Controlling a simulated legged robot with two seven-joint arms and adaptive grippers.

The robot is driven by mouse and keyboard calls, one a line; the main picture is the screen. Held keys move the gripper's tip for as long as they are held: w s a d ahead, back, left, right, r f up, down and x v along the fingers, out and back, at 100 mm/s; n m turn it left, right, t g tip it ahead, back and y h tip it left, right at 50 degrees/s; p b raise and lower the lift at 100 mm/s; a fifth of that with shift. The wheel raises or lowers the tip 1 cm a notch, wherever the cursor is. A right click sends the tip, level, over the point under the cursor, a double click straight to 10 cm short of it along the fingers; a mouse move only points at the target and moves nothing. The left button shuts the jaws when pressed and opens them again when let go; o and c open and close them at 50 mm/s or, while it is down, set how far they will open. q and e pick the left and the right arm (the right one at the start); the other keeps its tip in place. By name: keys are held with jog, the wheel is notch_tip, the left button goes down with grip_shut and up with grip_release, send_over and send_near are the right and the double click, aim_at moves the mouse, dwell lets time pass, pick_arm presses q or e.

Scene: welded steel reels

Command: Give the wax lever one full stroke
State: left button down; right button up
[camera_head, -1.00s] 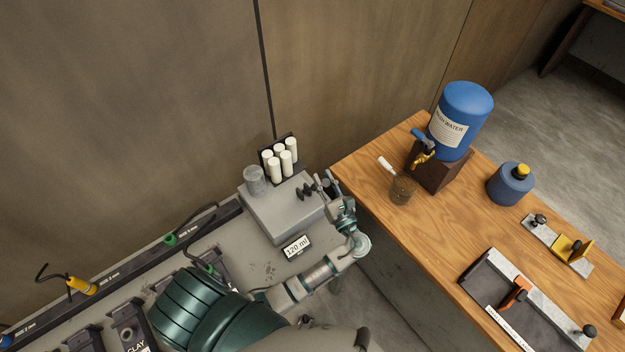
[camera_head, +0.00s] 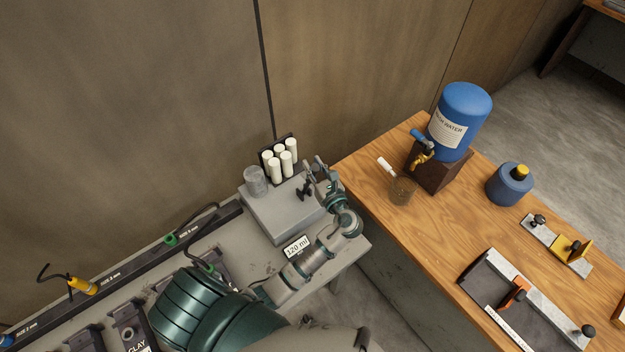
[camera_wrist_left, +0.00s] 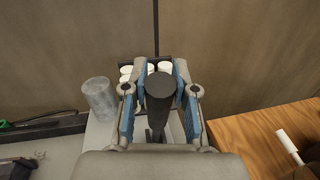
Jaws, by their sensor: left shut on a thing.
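My left gripper (camera_head: 319,173) is over the right side of a grey box-shaped unit (camera_head: 268,220) on the grey bench. In the left wrist view its two blue-lined fingers (camera_wrist_left: 160,95) are shut on a dark round-topped lever handle (camera_wrist_left: 160,86). The handle stands between the pads, and its lower part runs down toward the unit. In the head view the fingers largely hide the handle. A dark fitting (camera_head: 304,191) shows on the unit beside the gripper. My right gripper is not in view.
A grey translucent cup (camera_head: 255,181) stands at the unit's left. A rack of several white cylinders (camera_head: 279,160) is behind it.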

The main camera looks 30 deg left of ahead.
pick_arm(q)
jog(key=shift+a+r, duration=0.2)
jog(key=c, duration=1.1)
grip_release()
jog(key=shift+f, duration=0.1)
jog(key=shift+o, duration=1.1)
jog(key=shift+w+a+f, duration=0.1)
jog(key=r+p, duration=0.2)
jog(key=p, duration=0.1)
jog(key=shift+d+r, duration=0.3)
jog(key=shift+r, duration=0.1)
jog(key=shift+d+r, duration=0.15)
jog(key=shift+r, duration=0.2)
jog(key=shift+s+d+r, duration=0.1)
jog(key=shift+s+r, duration=0.15)
jog(key=shift+r, duration=0.05)
notch_tip(320, 180, up, 7)
jog(key=d, duration=0.1)
jog(key=shift+s+d+f, duration=0.2)
jog(key=shift+s+d, duration=0.1)
jog(key=shift+d, duration=0.05)
